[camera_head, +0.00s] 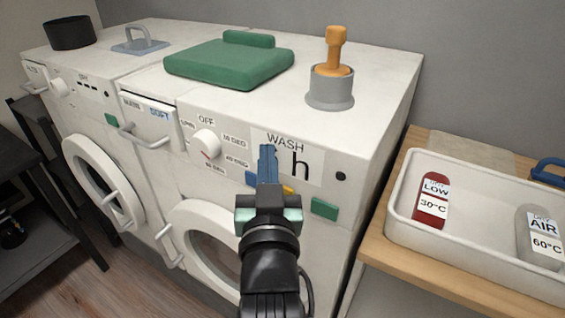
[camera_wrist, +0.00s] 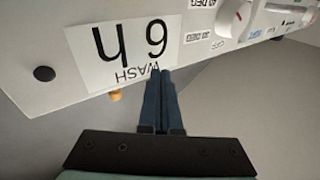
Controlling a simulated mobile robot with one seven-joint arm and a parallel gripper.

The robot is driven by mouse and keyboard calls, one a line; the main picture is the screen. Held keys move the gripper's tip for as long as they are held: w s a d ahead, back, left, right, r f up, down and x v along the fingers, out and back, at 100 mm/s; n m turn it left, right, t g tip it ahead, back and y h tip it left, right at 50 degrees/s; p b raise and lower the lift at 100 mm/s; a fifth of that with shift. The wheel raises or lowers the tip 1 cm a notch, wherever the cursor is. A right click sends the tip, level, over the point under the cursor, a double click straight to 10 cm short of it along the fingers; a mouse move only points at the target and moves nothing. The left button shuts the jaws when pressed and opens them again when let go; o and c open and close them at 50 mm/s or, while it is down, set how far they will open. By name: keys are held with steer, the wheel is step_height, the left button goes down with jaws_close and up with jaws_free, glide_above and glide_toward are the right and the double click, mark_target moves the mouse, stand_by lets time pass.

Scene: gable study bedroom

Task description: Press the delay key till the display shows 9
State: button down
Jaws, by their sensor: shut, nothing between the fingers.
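The display panel (camera_head: 311,165) on the front of the right washing machine reads WASH with an "h". In the head view my gripper hides its digit. The panel also shows upside down in the wrist view (camera_wrist: 88,75), with a digit beside the "h" that is a 6 or a 9; I cannot tell which. Below it are a blue key (camera_head: 251,178), a partly hidden yellow key (camera_head: 288,190) and a green key (camera_head: 323,209). I cannot read which is the delay key. My gripper (camera_head: 267,150) is shut and empty, its fingertips in front of the panel; contact is unclear.
A white dial (camera_head: 205,143) is left of the panel, and a dark round button (camera_head: 341,177) is right of it.

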steer(key=p, duration=0.1)
steer(key=g+p, duration=0.1)
steer(key=p, duration=0.1)
steer(key=shift+a+f+p, duration=0.25)
steer(key=shift+f+p, duration=0.05)
steer(key=s+a+f+m+g+p, duration=0.1)
steer(key=s+a+f+g+p, duration=0.2)
steer(key=p, duration=1.5)
steer(key=s+f+g, duration=0.3)
steer(key=s+f, duration=0.2)
steer(key=shift+s+f+y, duration=0.3)
steer(key=shift+y, duration=0.1)
steer(key=w+d+b, duration=0.3)
steer(key=w+d, duration=0.1)
steer(key=w, duration=0.3)
steer(key=shift+w+d+b, duration=0.15)
steer(key=shift+w+b, duration=0.15)
steer(key=shift+w, duration=0.05)
steer(key=shift+w, duration=0.1)
steer(key=shift+w+d, duration=0.2)
steer(key=shift+w, duration=0.05)
